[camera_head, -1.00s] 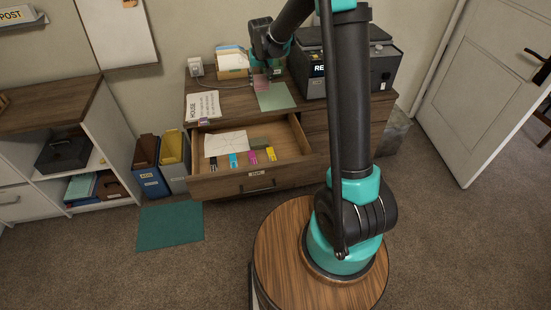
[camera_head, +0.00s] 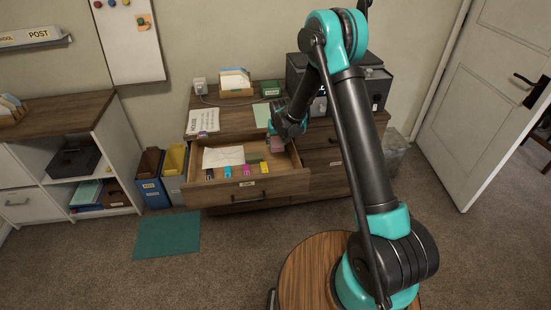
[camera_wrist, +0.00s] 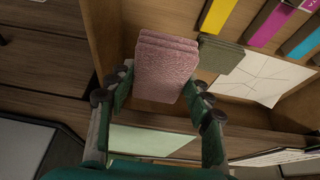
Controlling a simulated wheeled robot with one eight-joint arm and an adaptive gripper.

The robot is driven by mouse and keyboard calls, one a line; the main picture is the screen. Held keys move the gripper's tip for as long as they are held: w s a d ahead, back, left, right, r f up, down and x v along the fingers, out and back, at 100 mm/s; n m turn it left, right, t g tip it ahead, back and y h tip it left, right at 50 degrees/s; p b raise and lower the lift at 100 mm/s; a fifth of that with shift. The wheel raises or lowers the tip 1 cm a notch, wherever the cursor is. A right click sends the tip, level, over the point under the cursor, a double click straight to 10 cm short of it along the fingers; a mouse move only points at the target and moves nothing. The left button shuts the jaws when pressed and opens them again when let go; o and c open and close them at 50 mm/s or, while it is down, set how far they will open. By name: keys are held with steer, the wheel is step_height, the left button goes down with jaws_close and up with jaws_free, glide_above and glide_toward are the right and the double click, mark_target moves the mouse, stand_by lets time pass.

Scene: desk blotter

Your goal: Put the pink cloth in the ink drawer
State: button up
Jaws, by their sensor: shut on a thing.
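The pink cloth (camera_wrist: 165,68) is a folded, layered pad. It is held between the fingers of my gripper (camera_wrist: 160,95), which is shut on it. In the head view the cloth (camera_head: 277,144) shows just below my gripper (camera_head: 276,132), over the right back part of the open ink drawer (camera_head: 214,193). In the wrist view the drawer's interior lies below and around the cloth. I cannot tell whether the cloth touches the drawer floor.
The drawer holds a white paper (camera_head: 223,156), a grey-green pad (camera_head: 253,157) and several coloured cartridges, including a yellow one (camera_head: 264,168). A pale green sheet (camera_head: 262,115) lies on the dresser top. A printer (camera_head: 375,88) stands at the right.

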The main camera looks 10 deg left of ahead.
mark_target(278, 147)
step_height(278, 147, down, 10)
steer(key=shift+r, duration=0.15)
stand_by(0.3)
steer(key=o, duration=0.9)
steer(key=v, duration=1.2)
steer(key=shift+r, duration=0.1)
